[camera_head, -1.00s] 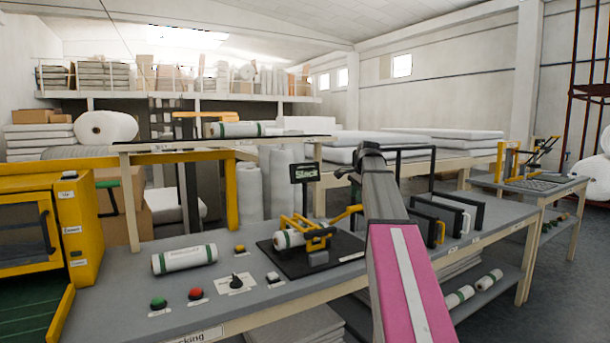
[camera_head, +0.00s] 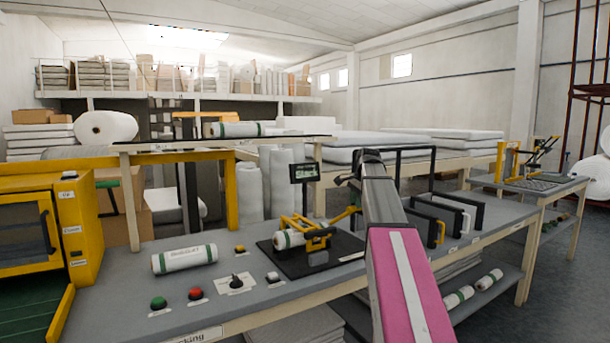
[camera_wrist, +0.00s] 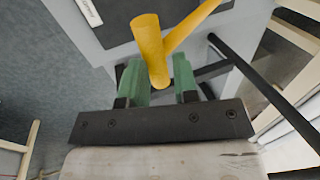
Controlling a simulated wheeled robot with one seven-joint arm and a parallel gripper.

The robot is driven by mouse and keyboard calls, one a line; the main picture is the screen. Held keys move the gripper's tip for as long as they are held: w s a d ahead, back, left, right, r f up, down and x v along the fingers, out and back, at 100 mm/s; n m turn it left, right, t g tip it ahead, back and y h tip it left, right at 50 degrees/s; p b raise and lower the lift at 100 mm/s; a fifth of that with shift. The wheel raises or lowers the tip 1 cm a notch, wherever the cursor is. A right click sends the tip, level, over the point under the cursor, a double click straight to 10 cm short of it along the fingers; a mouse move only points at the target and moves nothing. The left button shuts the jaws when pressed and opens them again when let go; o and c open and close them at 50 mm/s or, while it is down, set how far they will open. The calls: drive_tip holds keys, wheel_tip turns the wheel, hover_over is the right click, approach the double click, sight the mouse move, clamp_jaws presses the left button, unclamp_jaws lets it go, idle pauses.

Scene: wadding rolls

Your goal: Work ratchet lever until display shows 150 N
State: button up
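The ratchet tensioner with its yellow frame and lever (camera_head: 345,214) stands on a black plate (camera_head: 290,262) on the grey bench, with a white roll (camera_head: 288,239) in it. The lever's outer end runs behind my arm. A small display (camera_head: 303,172) on a post stands behind it; its reading is too small to make out.
A loose white roll (camera_head: 184,259) with green bands lies left on the bench. In front are a green button (camera_head: 158,303), a red button (camera_head: 195,294) and a black knob (camera_head: 235,282). Dark handle frames (camera_head: 440,218) stand right of my arm. A yellow machine (camera_head: 75,230) stands left.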

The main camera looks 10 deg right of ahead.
drive_tip(key=shift+s+d+f, duration=0.25)
drive_tip(key=shift+s+f, duration=0.35)
drive_tip(key=shift+f, duration=0.85)
drive_tip(key=shift+s+d+f, duration=0.2)
drive_tip(key=shift+s+f, duration=0.4)
drive_tip(key=shift+f, duration=0.9)
drive_tip(key=shift+s+d+f, duration=0.25)
drive_tip(key=shift+s+f, duration=0.35)
drive_tip(key=shift+f, duration=0.85)
drive_tip(key=shift+w+a+r, duration=0.2)
drive_tip(key=shift+w+r, duration=0.4)
drive_tip(key=shift+r, duration=1.3)
drive_tip(key=shift+w+a+r, duration=0.25)
drive_tip(key=shift+w+r, duration=0.3)
drive_tip(key=shift+r, duration=1.3)
drive_tip(key=shift+w+a+r, duration=0.2)
drive_tip(key=shift+w+r, duration=0.4)
drive_tip(key=shift+r, duration=1.3)
drive_tip(key=shift+f, duration=0.2)
